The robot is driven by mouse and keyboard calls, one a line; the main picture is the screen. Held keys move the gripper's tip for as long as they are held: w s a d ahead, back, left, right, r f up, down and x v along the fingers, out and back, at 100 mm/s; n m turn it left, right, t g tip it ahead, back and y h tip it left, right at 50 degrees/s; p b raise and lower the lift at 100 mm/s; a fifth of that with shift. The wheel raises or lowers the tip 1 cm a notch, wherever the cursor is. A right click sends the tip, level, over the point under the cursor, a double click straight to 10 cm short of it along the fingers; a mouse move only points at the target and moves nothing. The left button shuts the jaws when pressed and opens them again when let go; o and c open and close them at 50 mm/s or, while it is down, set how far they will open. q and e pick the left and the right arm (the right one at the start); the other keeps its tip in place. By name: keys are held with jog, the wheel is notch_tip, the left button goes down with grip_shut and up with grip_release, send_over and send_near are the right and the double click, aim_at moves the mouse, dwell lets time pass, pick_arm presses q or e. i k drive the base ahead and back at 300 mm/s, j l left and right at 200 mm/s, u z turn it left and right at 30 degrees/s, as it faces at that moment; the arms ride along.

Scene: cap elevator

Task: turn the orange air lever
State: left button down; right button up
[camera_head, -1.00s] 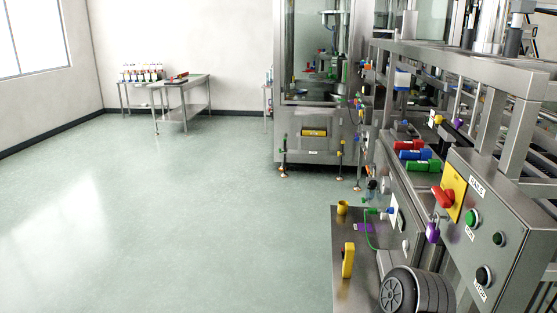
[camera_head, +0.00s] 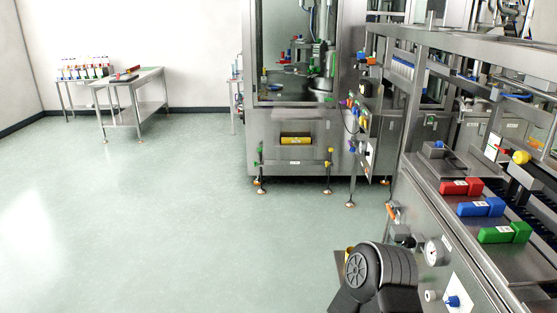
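A small orange part, which looks like the orange air lever (camera_head: 392,211), sits on the left end of the machine's front side, just above grey pipe fittings. It is small, and I cannot make out its exact angle. A round white pressure gauge (camera_head: 434,252) is on the panel to its right and below. A dark grey link of my own arm stands at the bottom centre, below the lever and apart from it in the picture. Neither of my grippers shows in the view.
Red (camera_head: 461,188), blue (camera_head: 481,207) and green (camera_head: 505,233) blocks lie on the machine top. A blue knob (camera_head: 453,301) is on the lower panel. A tall steel cabinet (camera_head: 292,150) stands ahead. The floor (camera_head: 130,220) to the left is clear.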

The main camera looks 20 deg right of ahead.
aim_at(389, 208)
jog(key=i+z, duration=0.2)
jog(key=i, duration=0.25)
jog(key=i+z, duration=0.2)
jog(key=i, duration=0.25)
jog(key=i+j+z, duration=0.25)
jog(key=i, duration=0.2)
jog(key=i+j+z, duration=0.2)
jog(key=i, duration=0.25)
jog(key=i+l+z, duration=0.2)
jog(key=z, duration=0.2)
jog(key=i+l+z, duration=0.1)
jog(key=z, duration=0.35)
jog(key=i+z, duration=0.55)
jog(key=z, duration=0.25)
jog(key=i+j+z, duration=0.15)
jog(key=z, duration=0.25)
jog(key=i+u, duration=0.15)
jog(key=u, duration=0.65)
jog(key=k+j+z, duration=0.2)
jog(key=k+z, duration=0.2)
jog(key=k+j+z, duration=0.1)
jog(key=k+z, duration=0.3)
jog(key=i, duration=0.1)
